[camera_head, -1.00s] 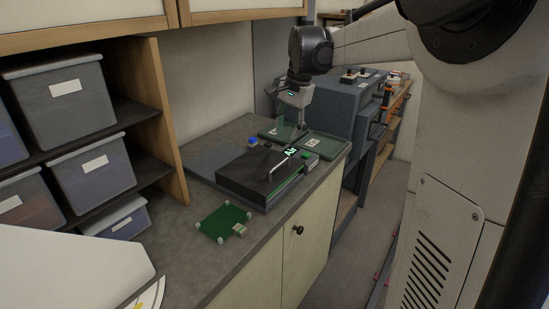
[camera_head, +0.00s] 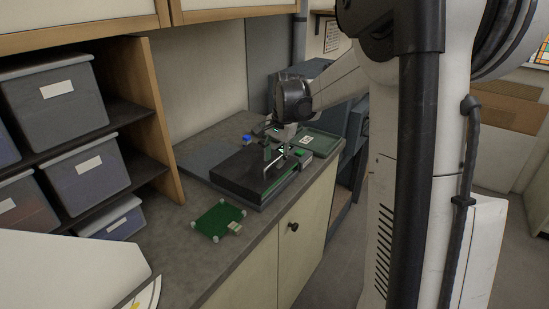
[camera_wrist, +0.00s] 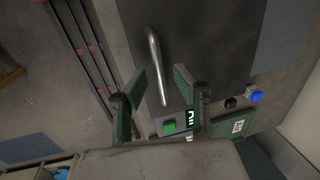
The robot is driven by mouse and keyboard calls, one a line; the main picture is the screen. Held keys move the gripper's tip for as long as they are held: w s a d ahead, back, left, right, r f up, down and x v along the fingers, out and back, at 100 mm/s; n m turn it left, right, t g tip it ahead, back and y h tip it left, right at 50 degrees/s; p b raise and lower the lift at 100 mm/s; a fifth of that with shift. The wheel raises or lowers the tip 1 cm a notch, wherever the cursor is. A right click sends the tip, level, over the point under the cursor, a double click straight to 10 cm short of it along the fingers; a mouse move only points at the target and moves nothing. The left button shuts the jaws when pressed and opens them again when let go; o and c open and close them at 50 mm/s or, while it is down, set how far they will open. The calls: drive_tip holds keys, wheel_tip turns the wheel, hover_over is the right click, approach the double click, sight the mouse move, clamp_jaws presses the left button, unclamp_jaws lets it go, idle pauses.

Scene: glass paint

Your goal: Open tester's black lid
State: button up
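The tester (camera_head: 262,203) lies on the grey counter with its black lid (camera_head: 232,166) shut. The lid fills the upper part of the wrist view (camera_wrist: 215,45). A silver bar handle (camera_head: 268,177) stands along the lid's edge, and it shows as a bright rod in the wrist view (camera_wrist: 153,55). My gripper (camera_wrist: 158,72) is open, with a green-padded finger on each side of the handle's lower part as seen there. I cannot tell whether either finger touches it. In the head view my gripper (camera_head: 277,152) is low over the tester's far right part.
A green button (camera_wrist: 169,126) and a small display (camera_wrist: 192,119) are beside the lid. A blue button (camera_wrist: 255,96) stands farther right. A green circuit board (camera_head: 218,219) lies on the counter in front of the tester. A green tray (camera_head: 322,143) is behind it. Shelved bins (camera_head: 90,180) stand left.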

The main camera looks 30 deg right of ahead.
clamp_jaws()
drive_tip(key=w+a+b, duration=0.1)
drive_tip(key=w+a, duration=0.3)
drive_tip(key=w, duration=0.4)
drive_tip(key=w+a+b, duration=0.1)
drive_tip(key=w+a, duration=0.3)
drive_tip(key=w, duration=0.4)
drive_tip(key=shift+w, duration=0.35)
unclamp_jaws()
